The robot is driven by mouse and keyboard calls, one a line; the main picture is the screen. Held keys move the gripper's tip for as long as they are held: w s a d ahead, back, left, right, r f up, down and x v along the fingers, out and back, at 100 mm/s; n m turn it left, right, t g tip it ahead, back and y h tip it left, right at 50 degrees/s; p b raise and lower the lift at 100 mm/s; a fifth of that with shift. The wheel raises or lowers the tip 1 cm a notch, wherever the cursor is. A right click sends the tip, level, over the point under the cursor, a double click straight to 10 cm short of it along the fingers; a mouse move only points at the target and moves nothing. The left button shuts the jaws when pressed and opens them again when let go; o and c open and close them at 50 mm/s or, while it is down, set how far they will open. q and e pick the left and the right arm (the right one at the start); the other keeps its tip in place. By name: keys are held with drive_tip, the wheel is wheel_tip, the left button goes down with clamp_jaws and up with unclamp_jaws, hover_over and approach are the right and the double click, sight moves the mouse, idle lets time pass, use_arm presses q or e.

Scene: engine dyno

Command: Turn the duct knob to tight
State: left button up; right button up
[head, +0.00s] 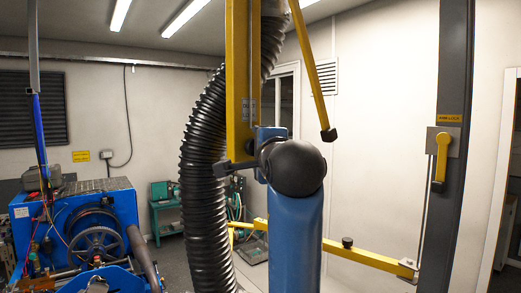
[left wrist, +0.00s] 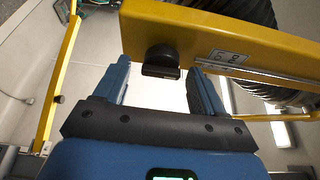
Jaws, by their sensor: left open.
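The duct knob (left wrist: 161,56) is a small black knob on the face of a yellow beam in the left wrist view. A white label (left wrist: 228,57) with small marks sits on the beam to its right. My left gripper (left wrist: 159,68) is open, with its blue fingers on either side of the knob in the picture. I see no finger touching the knob, and cannot tell how deep it lies between the fingertips. In the head view my blue arm and its black joint cover the knob, and the yellow beam (head: 238,80) stands behind. My right gripper is not in view.
A black corrugated duct (head: 203,190) hangs beside the beam. A thin yellow bar (head: 314,70) slants down at its right. A lower yellow arm (head: 365,257) reaches to a grey post (head: 453,60) with a yellow lever (head: 441,160). A blue machine (head: 75,215) stands at left.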

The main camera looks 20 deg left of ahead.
use_arm(q)
drive_tip(key=shift+s, duration=0.1)
drive_tip(key=b+v, duration=0.5)
drive_tip(key=v, duration=0.5)
drive_tip(key=shift+s+d, duration=0.15)
drive_tip(key=shift+s, duration=0.15)
